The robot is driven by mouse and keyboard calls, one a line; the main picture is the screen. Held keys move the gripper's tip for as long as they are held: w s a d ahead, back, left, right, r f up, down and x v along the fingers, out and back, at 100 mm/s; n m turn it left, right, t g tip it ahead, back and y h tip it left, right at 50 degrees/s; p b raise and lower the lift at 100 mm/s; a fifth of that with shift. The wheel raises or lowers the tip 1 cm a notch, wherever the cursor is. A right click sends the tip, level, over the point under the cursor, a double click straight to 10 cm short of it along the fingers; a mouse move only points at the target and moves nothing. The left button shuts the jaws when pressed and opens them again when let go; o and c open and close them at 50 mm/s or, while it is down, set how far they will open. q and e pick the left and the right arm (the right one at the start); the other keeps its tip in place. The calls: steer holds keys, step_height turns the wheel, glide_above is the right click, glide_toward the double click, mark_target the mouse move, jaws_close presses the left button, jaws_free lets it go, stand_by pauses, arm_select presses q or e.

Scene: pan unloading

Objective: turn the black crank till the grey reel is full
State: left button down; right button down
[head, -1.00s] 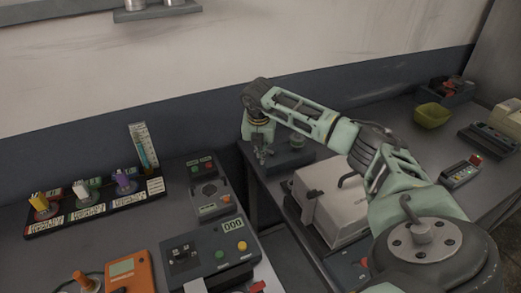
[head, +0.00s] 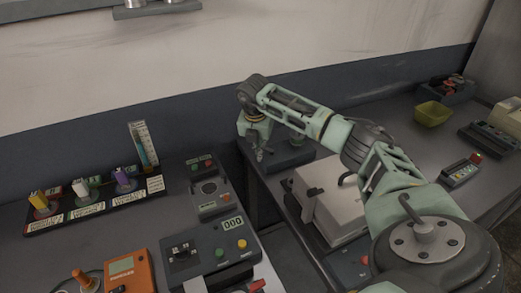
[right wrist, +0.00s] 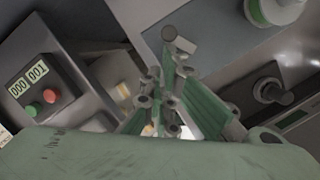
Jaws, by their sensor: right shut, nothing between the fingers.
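A pale grey reel with a green band (right wrist: 268,10) is at the top right of that view, apart from the fingers. In the head view the arm largely hides the crank and reel. My left gripper is not in view.
A white box (head: 327,205) stands close to the base, under my right arm. A counter box with red and green buttons (right wrist: 40,92) is in the wrist view.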

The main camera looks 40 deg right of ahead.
steer(key=shift+w+m, duration=0.2)
steer(key=shift+m, duration=0.3)
steer(key=m, duration=0.1)
steer(key=w+m+g+b, duration=0.1)
steer(key=m, duration=0.1)
steer(key=shift+w+d, duration=0.2)
steer(key=m, duration=0.1)
steer(key=w+d+m+b, duration=0.1)
steer(key=m, duration=0.1)
steer(key=w+m+g, duration=0.1)
steer(key=m, duration=0.1)
steer(key=shift+d, duration=0.3)
steer(key=shift+d+m+b, duration=0.15)
steer(key=shift+m+b, duration=0.15)
steer(key=shift+w+d+b, duration=0.3)
steer(key=shift+d+b, duration=0.05)
steer(key=shift+d, duration=0.35)
steer(key=shift+w+d, duration=0.15)
steer(key=shift+d, duration=0.3)
